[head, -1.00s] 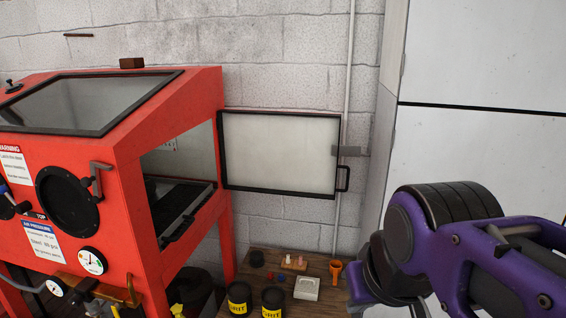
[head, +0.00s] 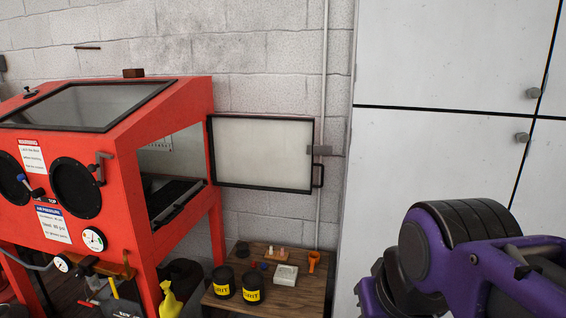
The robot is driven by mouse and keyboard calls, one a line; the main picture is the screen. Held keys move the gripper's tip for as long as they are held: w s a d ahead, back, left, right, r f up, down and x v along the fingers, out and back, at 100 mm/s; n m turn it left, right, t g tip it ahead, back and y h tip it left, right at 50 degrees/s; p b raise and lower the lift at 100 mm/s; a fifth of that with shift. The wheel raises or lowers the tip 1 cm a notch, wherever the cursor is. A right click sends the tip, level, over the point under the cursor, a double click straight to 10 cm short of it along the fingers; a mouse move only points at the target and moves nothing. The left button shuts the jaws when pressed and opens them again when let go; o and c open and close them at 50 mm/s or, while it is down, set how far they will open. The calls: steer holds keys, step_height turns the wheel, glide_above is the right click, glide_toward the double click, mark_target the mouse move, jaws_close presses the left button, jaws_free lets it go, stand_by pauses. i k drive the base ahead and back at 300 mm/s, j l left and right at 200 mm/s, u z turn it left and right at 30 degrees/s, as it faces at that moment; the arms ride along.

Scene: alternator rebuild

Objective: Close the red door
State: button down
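The red blasting cabinet (head: 118,131) stands at the left. Its side door (head: 262,152), a pale panel in a black frame with a thin red edge, stands swung open to the right, against or near the block wall. A black handle (head: 318,176) sits at the door's right edge. The cabinet's side opening (head: 172,170) is uncovered and shows a dark grate inside. My purple and black arm is at the lower right, apart from the door. My gripper's fingers are not in view.
A low wooden table (head: 300,300) below the door holds two black grit cans (head: 251,284), a pale square block (head: 286,274), an orange cup (head: 313,261) and small parts. A yellow bottle (head: 170,300) stands beside it. A tall white cabinet (head: 430,150) fills the right side.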

mark_target(275, 154)
steer(key=k+l, duration=0.35)
steer(key=i+l, duration=0.15)
steer(key=i, duration=0.2)
steer(key=i+l+u, duration=0.1)
steer(key=i, duration=0.3)
steer(key=i+l, duration=0.3)
steer(key=i+u, duration=0.05)
